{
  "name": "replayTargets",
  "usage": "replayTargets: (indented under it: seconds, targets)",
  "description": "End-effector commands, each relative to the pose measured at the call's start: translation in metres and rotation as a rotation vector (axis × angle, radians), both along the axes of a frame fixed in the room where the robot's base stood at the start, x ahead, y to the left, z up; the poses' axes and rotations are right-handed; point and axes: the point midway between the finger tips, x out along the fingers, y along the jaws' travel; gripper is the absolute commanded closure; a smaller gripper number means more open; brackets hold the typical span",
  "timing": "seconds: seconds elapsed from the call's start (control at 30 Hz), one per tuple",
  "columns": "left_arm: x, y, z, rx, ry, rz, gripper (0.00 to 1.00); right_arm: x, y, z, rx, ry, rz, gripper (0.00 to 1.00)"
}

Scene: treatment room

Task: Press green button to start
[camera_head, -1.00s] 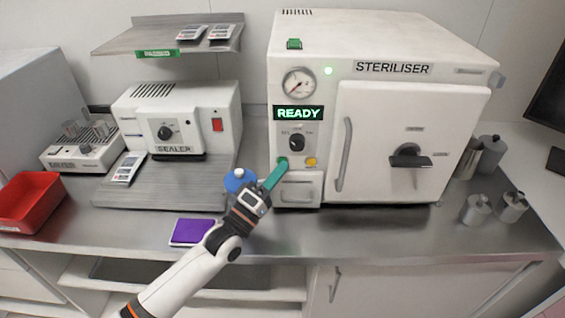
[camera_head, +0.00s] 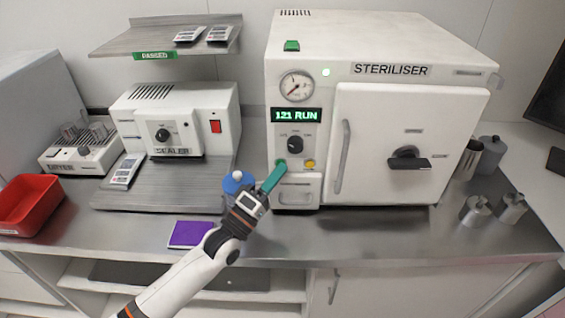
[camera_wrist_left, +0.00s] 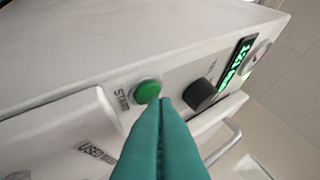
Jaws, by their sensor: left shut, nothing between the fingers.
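The green start button (camera_head: 281,165) is on the front panel of the white steriliser (camera_head: 360,40), left of a yellow button. It also shows in the left wrist view (camera_wrist_left: 147,91), beside the word START. The steriliser's display (camera_head: 297,115) reads "121 RUN" in green. My left gripper (camera_head: 277,172) has teal fingers, shut and empty, with the tips just in front of and below the green button. In the left wrist view the fingertips (camera_wrist_left: 161,100) overlap the button's lower right edge; whether they touch it I cannot tell. The right gripper is not in view.
A yellow button (camera_head: 309,164) and a black knob (camera_head: 295,144) are close to the green button. A blue round object (camera_head: 237,181) is beside my left gripper. A purple pad (camera_head: 190,234) lies on the counter. The sealer (camera_head: 185,105) stands at left, metal canisters (camera_head: 476,208) at right.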

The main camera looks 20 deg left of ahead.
Motion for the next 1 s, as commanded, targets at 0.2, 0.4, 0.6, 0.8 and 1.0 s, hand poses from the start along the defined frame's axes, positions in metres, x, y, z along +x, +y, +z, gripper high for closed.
replayTargets:
  seconds: [0.2, 0.4, 0.6, 0.8, 1.0]
  targets:
    - [-0.006, 0.003, -0.002, 0.004, 0.003, 0.006, 1.0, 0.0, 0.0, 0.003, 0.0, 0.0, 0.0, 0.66]
    - [-0.006, 0.002, -0.003, 0.002, 0.005, 0.004, 1.0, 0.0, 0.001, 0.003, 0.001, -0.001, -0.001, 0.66]
    - [-0.02, -0.003, -0.002, 0.0, 0.009, 0.0, 1.0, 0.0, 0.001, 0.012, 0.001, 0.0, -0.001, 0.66]
    - [-0.04, -0.009, -0.002, -0.001, 0.008, 0.0, 1.0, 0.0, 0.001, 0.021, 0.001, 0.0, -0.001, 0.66]
    - [-0.053, -0.014, -0.002, 0.0, 0.007, 0.0, 1.0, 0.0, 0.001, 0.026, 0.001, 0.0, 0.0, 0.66]
